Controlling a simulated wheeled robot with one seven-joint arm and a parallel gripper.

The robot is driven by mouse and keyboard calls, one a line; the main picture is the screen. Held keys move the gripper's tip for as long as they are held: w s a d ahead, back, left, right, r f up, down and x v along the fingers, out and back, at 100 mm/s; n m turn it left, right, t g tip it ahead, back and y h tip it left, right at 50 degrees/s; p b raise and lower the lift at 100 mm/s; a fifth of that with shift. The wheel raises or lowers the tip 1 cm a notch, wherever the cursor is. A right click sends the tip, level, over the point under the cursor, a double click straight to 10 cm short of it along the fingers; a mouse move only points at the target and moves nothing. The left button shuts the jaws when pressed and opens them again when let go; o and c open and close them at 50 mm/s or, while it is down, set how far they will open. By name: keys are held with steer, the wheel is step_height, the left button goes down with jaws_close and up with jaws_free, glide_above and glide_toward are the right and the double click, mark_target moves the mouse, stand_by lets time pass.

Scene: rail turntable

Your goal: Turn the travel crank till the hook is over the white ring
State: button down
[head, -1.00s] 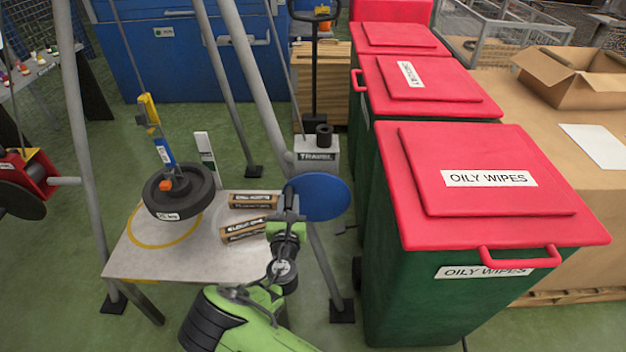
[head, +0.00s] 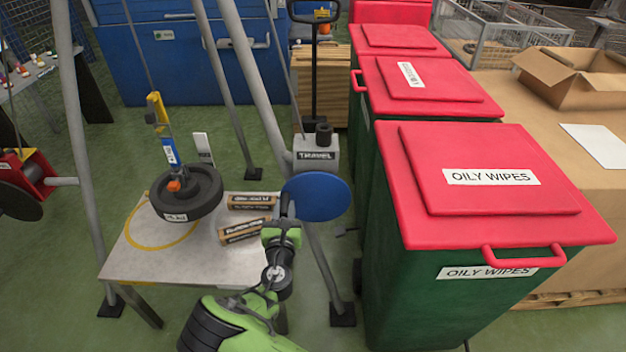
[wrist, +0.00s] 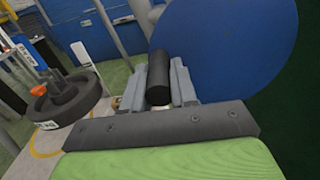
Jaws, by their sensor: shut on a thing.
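The travel crank is a blue disc (head: 322,197) beside the grey TRAVEL box (head: 316,153). It fills the upper right of the wrist view (wrist: 230,50). My gripper (head: 286,208) is at the disc's left side. In the wrist view its grey fingers are shut on the crank's black handle (wrist: 158,80). The orange hook (head: 174,185) hangs below a blue and yellow piece (head: 160,125) on a cable, at the middle of a black round weight (head: 205,200). The weight is over the table, covering part of a yellow ring (head: 133,232).
The pale table (head: 190,262) carries two brown boxes (head: 245,231) between the weight and my gripper. Grey frame legs (head: 262,85) rise around it. Green bins with red lids (head: 490,215) stand close on the right. A red winch (head: 35,172) is at the far left.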

steer(key=shift+s+a+f+b, duration=0.15)
steer(key=shift+f+b, duration=0.45)
steer(key=shift+f, duration=0.6)
steer(key=shift+w, duration=0.2)
